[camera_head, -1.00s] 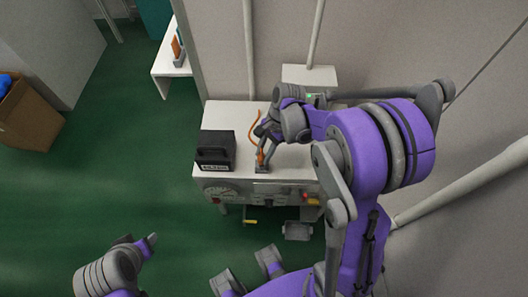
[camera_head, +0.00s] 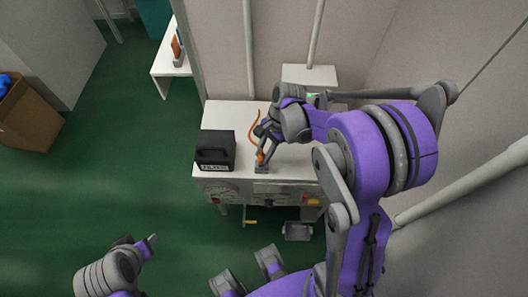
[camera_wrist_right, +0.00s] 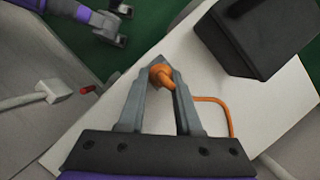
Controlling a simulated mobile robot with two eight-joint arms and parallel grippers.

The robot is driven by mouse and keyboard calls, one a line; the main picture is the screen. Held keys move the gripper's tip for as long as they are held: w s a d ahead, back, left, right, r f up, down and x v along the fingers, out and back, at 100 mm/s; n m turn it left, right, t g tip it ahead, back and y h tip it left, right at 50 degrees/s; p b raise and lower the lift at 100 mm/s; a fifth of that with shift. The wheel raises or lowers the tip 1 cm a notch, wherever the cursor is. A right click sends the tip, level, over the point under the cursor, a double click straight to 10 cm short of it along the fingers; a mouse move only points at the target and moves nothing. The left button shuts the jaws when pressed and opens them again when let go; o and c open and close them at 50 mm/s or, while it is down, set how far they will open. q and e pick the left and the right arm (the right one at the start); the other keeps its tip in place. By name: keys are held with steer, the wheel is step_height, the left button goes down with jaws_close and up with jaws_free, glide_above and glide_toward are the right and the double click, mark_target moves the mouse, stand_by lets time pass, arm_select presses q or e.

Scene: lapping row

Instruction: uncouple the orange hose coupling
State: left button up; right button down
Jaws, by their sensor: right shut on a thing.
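The orange hose coupling (camera_head: 261,157) is at the front of a white-topped machine, above a small grey block. In the right wrist view the orange coupling (camera_wrist_right: 160,75) sits between the two grey fingertips. My right gripper (camera_wrist_right: 161,68) is shut on it, and its fingers partly cover it. In the head view my right gripper (camera_head: 262,152) reaches down to the coupling from the right. An orange hose (camera_wrist_right: 225,108) curves away from it across the white top. My left gripper (camera_head: 137,242) is at the lower left, away from the machine; its finger opening is unclear.
A black box (camera_head: 215,150) stands on the machine top (camera_head: 228,113), left of the coupling. Knobs and buttons (camera_head: 308,199) line the front panel. A wall with pipes is behind. A white side table (camera_head: 166,62) and a cardboard box (camera_head: 30,112) stand farther left. Green floor between is clear.

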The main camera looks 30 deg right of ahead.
steer(key=shift+f+b, duration=1.25)
steer(key=shift+f, duration=0.1)
stand_by(0.4)
steer(key=c, duration=0.5)
jaws_free()
steer(key=shift+r, duration=0.1)
steer(key=p+v, duration=0.1)
steer(key=v, duration=0.9)
steer(key=shift+d+r, duration=0.15)
steer(key=shift+r, duration=0.15)
steer(key=s+a+r+n+t+h+p, duration=0.1)
steer(key=s+a+r+n+t, duration=0.1)
steer(key=n, duration=0.3)
steer(key=s+a+r+n+t+h+p, duration=0.2)
steer(key=s+a+n, duration=0.1)
steer(key=s+n, duration=0.2)
steer(key=s+a+r+n+t+h+p, duration=0.1)
steer(key=s+a+r+n+t+p, duration=0.1)
steer(key=n, duration=0.3)
steer(key=shift+s+a+n, duration=0.3)
steer(key=shift+s+a, duration=0.3)
steer(key=shift+s, duration=0.3)
